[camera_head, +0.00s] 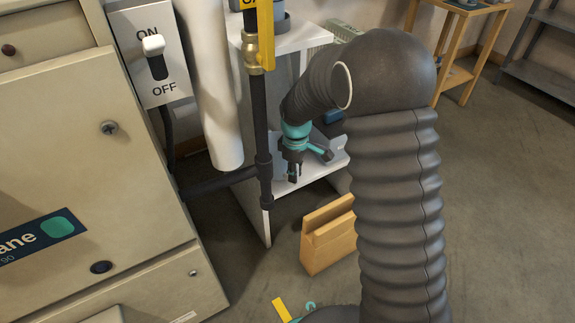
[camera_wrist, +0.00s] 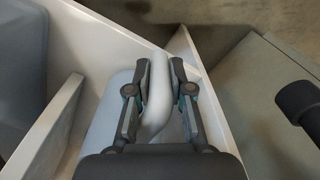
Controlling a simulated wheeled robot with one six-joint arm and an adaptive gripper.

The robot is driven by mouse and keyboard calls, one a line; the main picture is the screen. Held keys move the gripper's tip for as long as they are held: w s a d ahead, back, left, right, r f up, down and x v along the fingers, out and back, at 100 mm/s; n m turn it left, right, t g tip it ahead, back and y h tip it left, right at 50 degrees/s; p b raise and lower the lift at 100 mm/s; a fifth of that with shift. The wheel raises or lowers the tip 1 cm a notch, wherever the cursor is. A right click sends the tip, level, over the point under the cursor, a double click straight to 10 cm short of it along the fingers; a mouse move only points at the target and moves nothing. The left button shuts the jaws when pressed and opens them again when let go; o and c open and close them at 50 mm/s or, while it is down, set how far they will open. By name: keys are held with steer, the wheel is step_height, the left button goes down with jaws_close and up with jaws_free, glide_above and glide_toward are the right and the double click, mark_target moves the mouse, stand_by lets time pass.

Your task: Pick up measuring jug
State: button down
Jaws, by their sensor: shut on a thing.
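The pale, whitish measuring jug shows in the wrist view, mainly by its curved handle (camera_wrist: 157,105). Its bluish-white body (camera_wrist: 112,105) is partly hidden behind my gripper. My gripper (camera_wrist: 160,68) has one finger on each side of the handle and is shut on it. In the head view my gripper (camera_head: 293,172), dark with teal parts, points down inside the white shelf unit (camera_head: 255,212), above its lower shelf. The jug is hard to make out there, and I cannot tell whether it rests on the shelf.
White shelf walls (camera_wrist: 45,125) stand close on both sides of the jug. A black pipe with a yellow valve handle (camera_head: 265,35) runs in front of the unit. A tan box (camera_head: 328,238) stands on the floor beside it. The beige furnace (camera_head: 95,170) fills the left.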

steer(key=shift+r, duration=0.2)
steer(key=shift+r, duration=1.05)
steer(key=shift+r+p, duration=0.4)
steer(key=shift+r, duration=0.55)
steer(key=s+d+r, duration=0.6)
steer(key=s+d, duration=0.2)
steer(key=shift+r+p, duration=0.3)
steer(key=shift+p, duration=0.1)
steer(key=shift+s+d, duration=0.1)
steer(key=shift+d, duration=0.05)
steer(key=shift+r+p, duration=1.65)
steer(key=shift+r, duration=0.4)
